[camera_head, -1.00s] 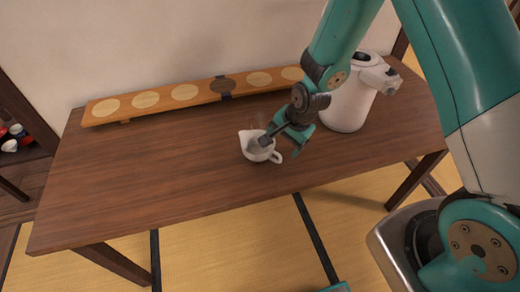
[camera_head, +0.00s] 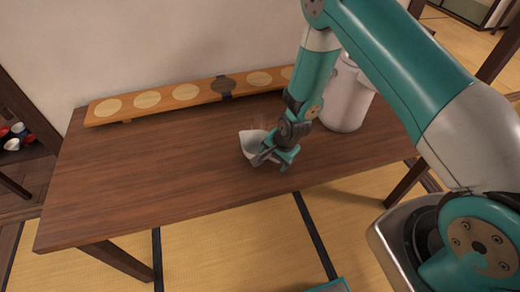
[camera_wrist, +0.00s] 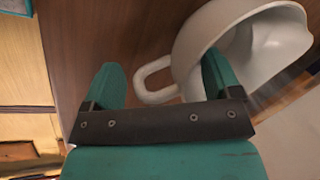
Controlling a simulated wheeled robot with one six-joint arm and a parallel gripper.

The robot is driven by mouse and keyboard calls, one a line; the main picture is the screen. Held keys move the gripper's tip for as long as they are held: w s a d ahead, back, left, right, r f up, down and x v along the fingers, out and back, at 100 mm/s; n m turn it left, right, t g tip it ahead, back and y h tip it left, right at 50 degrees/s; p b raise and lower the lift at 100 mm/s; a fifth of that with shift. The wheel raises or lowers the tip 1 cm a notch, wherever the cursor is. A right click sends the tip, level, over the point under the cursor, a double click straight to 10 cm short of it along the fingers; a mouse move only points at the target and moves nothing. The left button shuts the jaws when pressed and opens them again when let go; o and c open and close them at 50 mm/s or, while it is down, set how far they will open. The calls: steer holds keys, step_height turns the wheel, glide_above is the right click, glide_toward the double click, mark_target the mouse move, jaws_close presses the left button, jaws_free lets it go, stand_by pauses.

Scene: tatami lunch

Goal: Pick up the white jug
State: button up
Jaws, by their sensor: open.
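The white jug (camera_head: 249,139) stands on the brown wooden table (camera_head: 150,185), right of its middle. Its handle side is largely hidden by my gripper (camera_head: 266,159) in the head view. In the wrist view, the jug's open mouth and rounded body (camera_wrist: 205,30) are at the upper right. Its loop handle shows between the two teal fingers of my gripper (camera_wrist: 162,82). The fingers are apart, and the right one overlaps the jug's body in the picture. I cannot tell whether either finger touches the jug.
A large white pot (camera_head: 345,98) stands behind my arm on the right of the table. A long wooden board (camera_head: 190,98) with several round discs lies along the back by the wall. The left and front of the table are clear.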

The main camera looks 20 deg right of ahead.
steer(key=c, duration=1.2)
steer(key=shift+c, duration=0.4)
steer(key=shift+r, duration=0.2)
